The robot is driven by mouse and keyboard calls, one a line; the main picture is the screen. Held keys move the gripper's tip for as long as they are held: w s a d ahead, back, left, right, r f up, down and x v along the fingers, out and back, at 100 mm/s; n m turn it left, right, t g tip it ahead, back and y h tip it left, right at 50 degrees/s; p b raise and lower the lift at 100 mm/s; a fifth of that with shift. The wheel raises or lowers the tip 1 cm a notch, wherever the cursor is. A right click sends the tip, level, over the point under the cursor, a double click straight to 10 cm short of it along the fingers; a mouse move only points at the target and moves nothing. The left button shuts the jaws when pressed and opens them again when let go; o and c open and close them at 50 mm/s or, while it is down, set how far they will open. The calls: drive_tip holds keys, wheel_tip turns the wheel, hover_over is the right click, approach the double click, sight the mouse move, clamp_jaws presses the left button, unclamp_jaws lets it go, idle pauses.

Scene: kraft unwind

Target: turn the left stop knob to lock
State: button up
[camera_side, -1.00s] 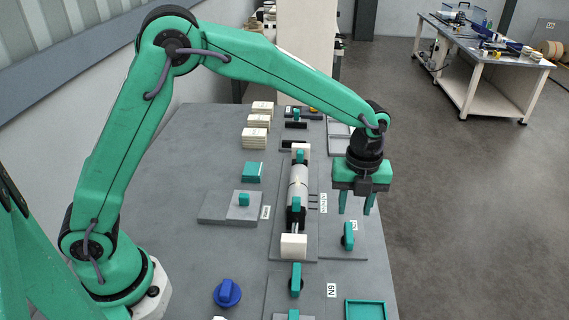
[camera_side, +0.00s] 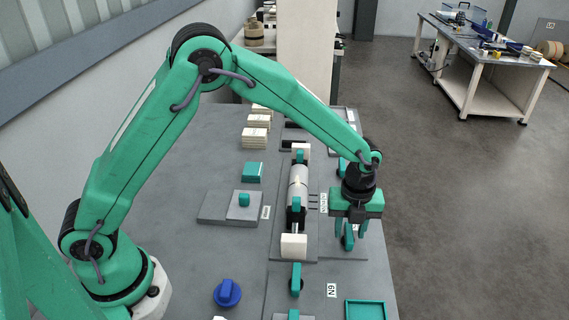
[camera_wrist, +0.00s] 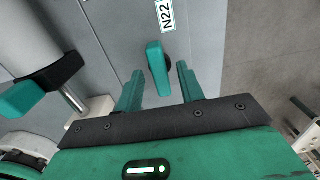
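A green knob (camera_wrist: 157,68) stands on a dark round base beside the N22 label (camera_wrist: 166,14) in the wrist view. Its handle runs nearly lengthwise in that picture. My gripper (camera_wrist: 160,72) is open, with one finger on each side of the knob's near end; gaps show on both sides. In the side view my gripper (camera_side: 350,236) hangs just over this knob (camera_side: 348,241), which is partly covered by the fingers. The frames do not make clear which knob is the left stop.
A white roll (camera_side: 298,186) on a shaft with green-handled parts lies left of my gripper. Another green knob (camera_side: 296,279) stands nearer the camera. A blue knob (camera_side: 227,293), a green square tray (camera_side: 366,310) and a green block (camera_side: 252,172) are on the table.

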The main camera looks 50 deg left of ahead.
clamp_jaws()
